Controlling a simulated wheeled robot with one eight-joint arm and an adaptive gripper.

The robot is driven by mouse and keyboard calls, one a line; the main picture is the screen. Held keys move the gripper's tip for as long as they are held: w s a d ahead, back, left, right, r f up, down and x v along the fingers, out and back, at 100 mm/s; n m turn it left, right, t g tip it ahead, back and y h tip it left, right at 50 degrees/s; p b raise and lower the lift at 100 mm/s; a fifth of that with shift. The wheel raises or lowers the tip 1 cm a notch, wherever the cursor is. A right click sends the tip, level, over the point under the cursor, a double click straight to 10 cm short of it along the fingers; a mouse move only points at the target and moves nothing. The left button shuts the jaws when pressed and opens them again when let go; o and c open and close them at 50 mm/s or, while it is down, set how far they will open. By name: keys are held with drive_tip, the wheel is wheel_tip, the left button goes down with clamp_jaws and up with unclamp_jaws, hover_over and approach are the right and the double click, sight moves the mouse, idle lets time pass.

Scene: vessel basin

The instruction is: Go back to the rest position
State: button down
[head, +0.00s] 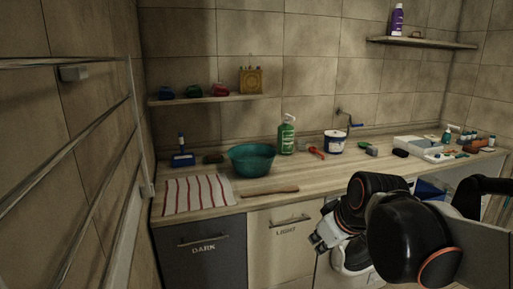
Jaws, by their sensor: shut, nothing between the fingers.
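My arm reaches in from the lower right of the head view, in front of the cabinets. My gripper (318,242) is at its left end, low before the light cabinet front and below the counter edge. It is small and partly hidden by the arm; the fingers look closed and hold nothing. It touches nothing that I can see.
The wooden counter (330,178) holds a teal basin (251,161), a striped cloth (199,191), a green bottle (287,136), a white tub (334,142) and a wooden stick (270,191). A rail rack (75,150) stands close at left. Drawer handles (291,222) stick out near my gripper.

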drive_tip(key=s+d+f+m+h, duration=0.1)
drive_tip(key=s+d+m, duration=0.1)
drive_tip(key=s, duration=0.5)
drive_tip(key=s+d+f+m, duration=0.2)
drive_tip(key=s+d+m, duration=0.1)
drive_tip(key=s, duration=0.5)
drive_tip(key=shift+m+t+h, duration=0.4)
